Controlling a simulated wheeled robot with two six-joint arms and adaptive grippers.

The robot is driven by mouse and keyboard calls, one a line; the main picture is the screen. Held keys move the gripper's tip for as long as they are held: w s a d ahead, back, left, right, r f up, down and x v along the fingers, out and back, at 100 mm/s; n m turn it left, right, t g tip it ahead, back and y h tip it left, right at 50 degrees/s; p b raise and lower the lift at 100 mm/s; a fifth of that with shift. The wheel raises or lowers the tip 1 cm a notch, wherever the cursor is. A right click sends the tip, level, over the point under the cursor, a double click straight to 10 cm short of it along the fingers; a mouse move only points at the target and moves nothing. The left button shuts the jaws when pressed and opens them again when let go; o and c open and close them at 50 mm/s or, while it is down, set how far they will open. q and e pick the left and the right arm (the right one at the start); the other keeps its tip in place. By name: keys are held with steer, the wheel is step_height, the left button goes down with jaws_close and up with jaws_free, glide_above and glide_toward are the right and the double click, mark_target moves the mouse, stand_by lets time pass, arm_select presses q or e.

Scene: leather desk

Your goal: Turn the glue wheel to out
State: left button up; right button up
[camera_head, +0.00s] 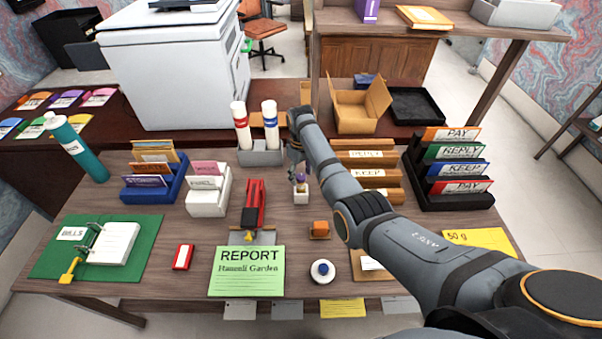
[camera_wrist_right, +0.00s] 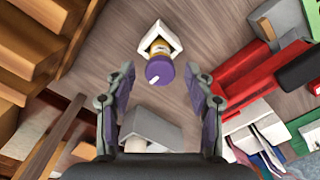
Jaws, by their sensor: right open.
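The glue stick stands upright in a small white holder (camera_head: 301,194) near the middle of the desk. Its purple wheel (camera_head: 301,178) is on top; in the right wrist view the wheel (camera_wrist_right: 160,71) shows a small white mark at its lower left edge, and the orange-yellow glue body (camera_wrist_right: 158,48) sits inside the square white holder (camera_wrist_right: 174,42). My right gripper (camera_head: 294,152) is above and behind the glue stick, pointing down. Its purple-padded fingers (camera_wrist_right: 160,85) are open, one either side of the wheel in the wrist view, with nothing between them. My left gripper is not in view.
A red stapler (camera_head: 253,202) stands left of the glue stick. A grey holder with two bottles (camera_head: 261,154) is behind it, and wooden slots (camera_head: 366,158) are to its right. An orange-topped stamp (camera_head: 320,228) is in front. Bare desk surrounds the holder.

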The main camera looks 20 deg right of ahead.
mark_target(301, 176)
step_height(301, 176, up, 12)
stand_by(0.4)
stand_by(0.3)
